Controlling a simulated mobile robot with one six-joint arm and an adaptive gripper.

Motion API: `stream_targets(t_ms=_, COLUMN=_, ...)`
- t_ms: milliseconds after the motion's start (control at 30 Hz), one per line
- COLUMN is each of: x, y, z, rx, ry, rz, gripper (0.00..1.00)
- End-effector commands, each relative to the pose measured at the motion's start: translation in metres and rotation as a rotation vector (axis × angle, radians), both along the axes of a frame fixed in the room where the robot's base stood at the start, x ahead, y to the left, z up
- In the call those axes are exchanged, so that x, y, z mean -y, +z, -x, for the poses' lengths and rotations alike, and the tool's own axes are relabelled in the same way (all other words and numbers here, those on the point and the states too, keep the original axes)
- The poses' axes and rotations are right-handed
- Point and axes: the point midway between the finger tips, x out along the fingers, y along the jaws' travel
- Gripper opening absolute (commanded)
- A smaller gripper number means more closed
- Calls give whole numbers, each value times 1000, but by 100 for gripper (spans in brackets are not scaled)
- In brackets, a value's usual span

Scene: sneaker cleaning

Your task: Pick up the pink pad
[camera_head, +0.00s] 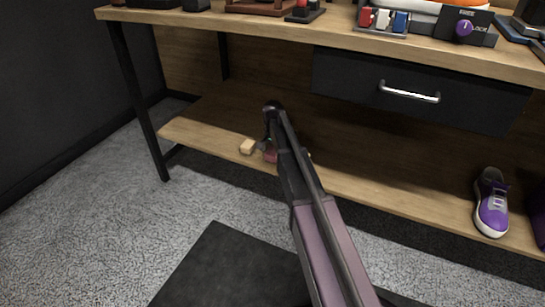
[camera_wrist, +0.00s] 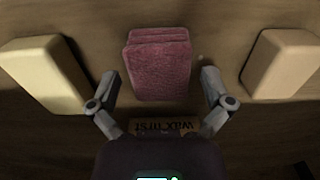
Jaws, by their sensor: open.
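The pink pad (camera_wrist: 158,65) is a dark pink, fuzzy block in the middle of the wrist view. It lies on the wooden lower shelf of the bench. My gripper (camera_wrist: 160,85) is open, with one finger on each side of the pad's near part and a gap to it on both sides. In the head view a small part of the pad (camera_head: 270,156) shows beside my gripper (camera_head: 268,140), which reaches down to the shelf. My arm hides the rest.
A pale yellow block (camera_wrist: 42,75) lies left of the pad and a tan block (camera_wrist: 281,65) lies right of it. A label reading "WAX first" (camera_wrist: 165,127) is at the near side. A purple sneaker (camera_head: 491,203) stands at the shelf's right. A drawer (camera_head: 420,85) hangs above.

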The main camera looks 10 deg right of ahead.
Motion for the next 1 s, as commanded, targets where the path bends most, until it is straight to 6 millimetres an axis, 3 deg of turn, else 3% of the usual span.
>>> stream_targets(t_ms=433, x=0, y=0, z=0, rx=0, ry=0, rz=0, gripper=100)
stream_targets(t_ms=467, x=0, y=0, z=0, rx=0, ry=0, rz=0, gripper=97)
stream_targets(t_ms=667, x=-1, y=0, z=0, rx=0, ry=1, rz=0, gripper=38)
stream_targets(t_ms=1000, x=-1, y=0, z=0, rx=0, ry=1, rz=0, gripper=34)
